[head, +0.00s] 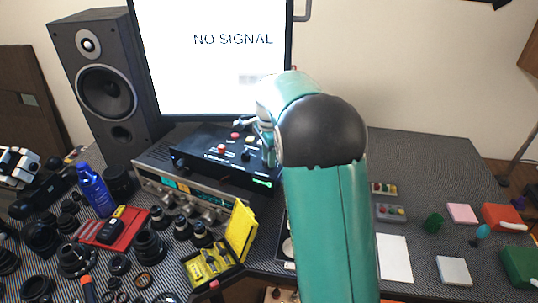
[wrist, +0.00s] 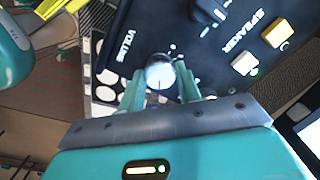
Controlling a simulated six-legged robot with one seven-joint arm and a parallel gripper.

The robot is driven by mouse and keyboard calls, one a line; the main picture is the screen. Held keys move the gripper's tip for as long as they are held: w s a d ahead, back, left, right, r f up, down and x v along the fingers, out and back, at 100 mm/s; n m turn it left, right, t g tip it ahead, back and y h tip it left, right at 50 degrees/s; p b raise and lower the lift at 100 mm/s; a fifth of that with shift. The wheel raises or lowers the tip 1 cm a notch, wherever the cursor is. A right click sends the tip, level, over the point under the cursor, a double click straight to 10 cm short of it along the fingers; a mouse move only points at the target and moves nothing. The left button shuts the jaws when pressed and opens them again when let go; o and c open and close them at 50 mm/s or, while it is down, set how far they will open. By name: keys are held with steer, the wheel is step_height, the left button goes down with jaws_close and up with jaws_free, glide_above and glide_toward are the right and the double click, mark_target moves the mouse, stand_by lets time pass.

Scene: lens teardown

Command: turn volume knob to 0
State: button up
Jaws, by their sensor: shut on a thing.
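The volume knob (wrist: 160,72) is a silver round knob on a black control box, beside the printed word VOLUME in the wrist view. My gripper (wrist: 159,86) has its two teal fingers on either side of the knob and is shut on it. A dark pointer line shows on the knob's face; I cannot read its setting, and no scale numbers are legible. In the head view, the black box (head: 208,157) sits on top of a silver receiver, and my arm hides the knob there.
The box also carries white and yellow SPEAKER buttons (wrist: 244,63) and a black knob (wrist: 209,10). A monitor (head: 215,60) reading NO SIGNAL and a speaker (head: 104,85) stand behind. Lenses and a yellow tool case (head: 241,232) crowd the front left.

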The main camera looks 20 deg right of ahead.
steer(key=n, duration=0.3)
steer(key=shift+n, duration=0.4)
steer(key=n, duration=0.3)
steer(key=shift+w+r+n, duration=0.1)
steer(key=shift+n, duration=0.2)
steer(key=n, duration=0.3)
steer(key=shift+n, duration=0.3)
steer(key=n, duration=0.4)
steer(key=shift+n, duration=0.3)
steer(key=n, duration=1)
steer(key=shift+a+n, duration=0.1)
steer(key=shift+n, duration=2)
